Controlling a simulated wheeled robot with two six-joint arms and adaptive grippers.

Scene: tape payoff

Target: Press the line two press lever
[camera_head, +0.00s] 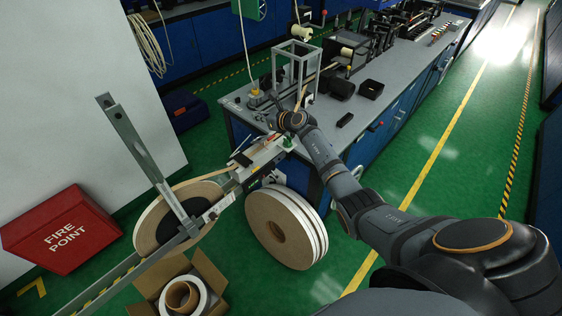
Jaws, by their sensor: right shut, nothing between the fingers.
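My right arm reaches up from the lower right to the near end of the grey bench. My right gripper (276,108) is shut and empty there, small and dark, beside the foot of an upright metal frame (296,62). I cannot tell which part is the line two press lever; the small dark parts around my gripper are hard to separate. My left gripper is not in view.
A tape reel (178,203) on a payoff arm stands left, with large tan rolls (283,228) beside it. A cardboard box (212,272) and red fire point box (62,230) are on the floor. Black bins (370,89) stand on the bench (330,116). The green aisle at right is clear.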

